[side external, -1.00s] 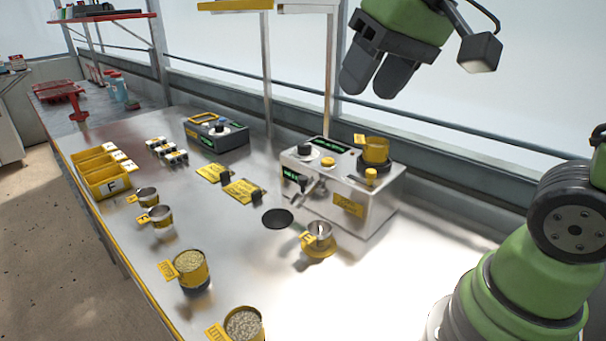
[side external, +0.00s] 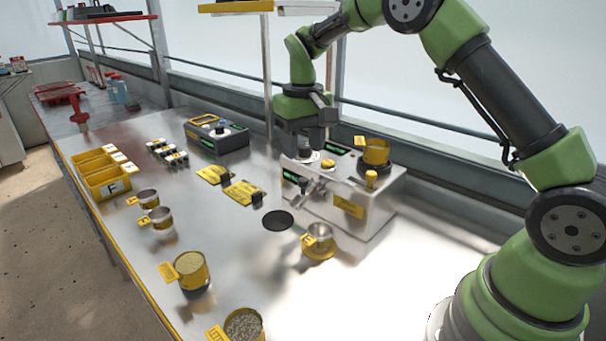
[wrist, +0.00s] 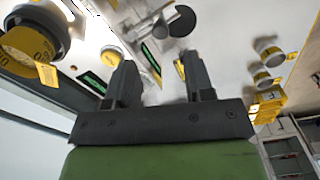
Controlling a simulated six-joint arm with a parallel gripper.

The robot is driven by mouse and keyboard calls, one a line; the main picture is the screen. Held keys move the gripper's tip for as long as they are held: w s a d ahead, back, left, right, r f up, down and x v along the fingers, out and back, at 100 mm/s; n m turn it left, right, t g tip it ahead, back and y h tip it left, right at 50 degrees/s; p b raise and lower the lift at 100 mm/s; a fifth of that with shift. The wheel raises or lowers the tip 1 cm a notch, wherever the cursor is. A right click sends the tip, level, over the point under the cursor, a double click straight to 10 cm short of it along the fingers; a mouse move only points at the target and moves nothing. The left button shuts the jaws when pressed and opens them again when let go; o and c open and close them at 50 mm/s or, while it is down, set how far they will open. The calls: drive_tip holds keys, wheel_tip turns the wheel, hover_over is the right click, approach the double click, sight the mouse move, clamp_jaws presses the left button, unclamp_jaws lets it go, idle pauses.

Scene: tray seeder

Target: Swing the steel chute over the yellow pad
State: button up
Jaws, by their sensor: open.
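The steel chute (side external: 305,194) sticks out from the front of the steel seeder box (side external: 370,215) in the side view, below its top and pointing towards the bench. A round yellow pad (side external: 318,254) lies on the bench in front of the box, with a small steel cup (side external: 319,233) standing on it. A black round pad (side external: 278,220) lies to its left. My gripper (side external: 311,146) is over the left part of the box top, above and behind the chute. In the wrist view my gripper (wrist: 158,62) is open, its two fingers apart with nothing clearly held between them.
A yellow hopper cup (side external: 376,152) and a yellow knob (side external: 371,177) stand on the box's right part. A grey control box (side external: 217,134), yellow cards, seed cups and yellow bins (side external: 104,180) stand to the left. The bench front right is clear.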

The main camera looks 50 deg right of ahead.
sight(303, 179)
wheel_tip(303, 179, down, 7)
drive_tip(key=shift+r, duration=0.1)
idle(0.3)
clamp_jaws()
